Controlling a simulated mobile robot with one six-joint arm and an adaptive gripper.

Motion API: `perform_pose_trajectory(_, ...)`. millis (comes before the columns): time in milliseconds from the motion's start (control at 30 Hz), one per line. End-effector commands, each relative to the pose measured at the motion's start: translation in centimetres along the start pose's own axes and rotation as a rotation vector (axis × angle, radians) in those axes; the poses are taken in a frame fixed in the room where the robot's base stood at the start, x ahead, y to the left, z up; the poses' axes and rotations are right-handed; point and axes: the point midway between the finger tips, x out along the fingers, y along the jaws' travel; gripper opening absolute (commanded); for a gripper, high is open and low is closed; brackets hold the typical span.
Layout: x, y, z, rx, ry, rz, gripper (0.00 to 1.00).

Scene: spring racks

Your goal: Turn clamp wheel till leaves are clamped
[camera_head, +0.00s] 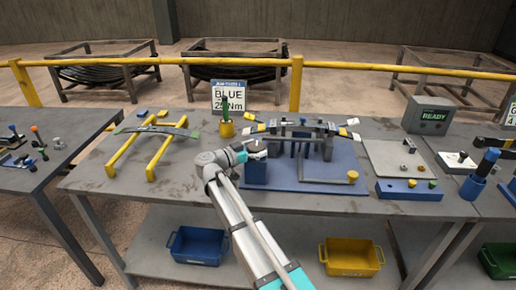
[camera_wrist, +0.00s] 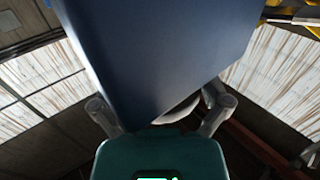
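The clamp fixture stands on a blue base plate (camera_head: 335,182) on the middle table. Dark curved leaves (camera_head: 290,127) lie across its posts, with pale tags at their ends. A blue block (camera_head: 256,173) stands at the fixture's left front; a large blue face (camera_wrist: 160,50) fills the middle of the wrist view. My gripper (camera_head: 250,152) is at the top of this block, beside a small round wheel (camera_head: 259,147). In the wrist view, my gripper's fingers (camera_wrist: 160,112) are spread wide. A pale round rim (camera_wrist: 178,110) shows between them, partly hidden by the blue face. Contact cannot be told.
A yellow stand (camera_head: 122,148) holding a curved leaf is at left. A yellow cup (camera_head: 226,129) and a "BLUE 25 Nm" sign (camera_head: 229,96) stand behind my gripper. A grey box reading READY (camera_head: 432,115) and a pale plate (camera_head: 395,160) are at right.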

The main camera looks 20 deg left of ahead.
Motion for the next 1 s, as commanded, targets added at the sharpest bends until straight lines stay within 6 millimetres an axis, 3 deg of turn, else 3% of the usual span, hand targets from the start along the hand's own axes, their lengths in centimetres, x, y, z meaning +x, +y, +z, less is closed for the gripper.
perform_pose_trajectory(367,-0.1,0.0,0.0,0.0,0.0,0.0,1.0)
perform_pose_trajectory(567,-1.1,0.0,0.0,0.0,0.0,-0.002,1.0)
perform_pose_trajectory(1000,-7.2,0.0,0.0,0.0,0.0,-0.002,1.0)
